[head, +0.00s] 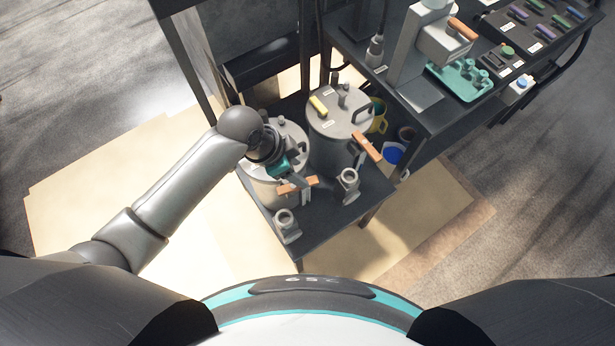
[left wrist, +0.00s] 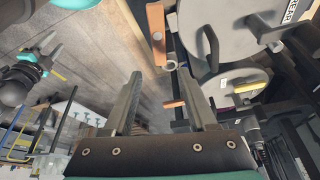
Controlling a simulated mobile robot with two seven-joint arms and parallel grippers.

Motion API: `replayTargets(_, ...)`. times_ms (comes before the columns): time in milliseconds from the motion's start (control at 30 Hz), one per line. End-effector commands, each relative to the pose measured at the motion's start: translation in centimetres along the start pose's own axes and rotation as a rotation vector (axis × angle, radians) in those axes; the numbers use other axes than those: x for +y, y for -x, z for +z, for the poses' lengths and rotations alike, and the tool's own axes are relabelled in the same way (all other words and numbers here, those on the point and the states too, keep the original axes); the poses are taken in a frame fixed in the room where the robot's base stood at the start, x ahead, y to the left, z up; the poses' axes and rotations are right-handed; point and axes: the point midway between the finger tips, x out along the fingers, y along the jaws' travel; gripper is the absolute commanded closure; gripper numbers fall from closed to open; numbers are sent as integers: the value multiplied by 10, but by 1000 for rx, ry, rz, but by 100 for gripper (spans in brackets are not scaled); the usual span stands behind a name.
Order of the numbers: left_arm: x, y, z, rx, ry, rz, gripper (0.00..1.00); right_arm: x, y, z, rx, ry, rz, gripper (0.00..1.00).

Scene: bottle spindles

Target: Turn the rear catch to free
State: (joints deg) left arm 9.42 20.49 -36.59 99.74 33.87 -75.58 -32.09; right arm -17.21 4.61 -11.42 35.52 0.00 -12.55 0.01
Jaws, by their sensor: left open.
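Two grey lidded pots stand side by side on a low dark table. The left pot (head: 262,190) has an orange-handled catch (head: 297,185) at its near side. The right pot (head: 342,112) has a similar orange-handled catch (head: 366,147). My right gripper does not show in the head view.
Two small grey fittings, one at the front (head: 286,224) and one at the right (head: 347,184), stand on the low table. A yellow mug (head: 378,115) and a blue-lined cup (head: 393,155) are beside the right pot. A higher dark bench at right holds a teal tray (head: 455,86).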

Motion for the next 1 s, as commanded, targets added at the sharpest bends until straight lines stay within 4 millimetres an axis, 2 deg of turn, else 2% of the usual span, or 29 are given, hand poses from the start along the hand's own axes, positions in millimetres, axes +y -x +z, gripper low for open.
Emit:
replayTargets(33, 1, -13, 0, 1, 1, 2, 43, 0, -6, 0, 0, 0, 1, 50)
replayTargets(100, 0, -26, 0, 0, 1, 1, 43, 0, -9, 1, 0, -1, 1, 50)
replayTargets(300, 0, -52, 0, 1, 0, 0, 43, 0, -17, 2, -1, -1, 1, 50)
replayTargets(500, 0, -62, 0, 0, -1, -2, 43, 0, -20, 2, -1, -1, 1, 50)
replayTargets(767, 0, -63, 0, 1, -1, -2, 43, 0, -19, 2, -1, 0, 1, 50)
replayTargets(1000, 0, -63, 0, 0, -1, -2, 68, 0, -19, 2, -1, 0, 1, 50)
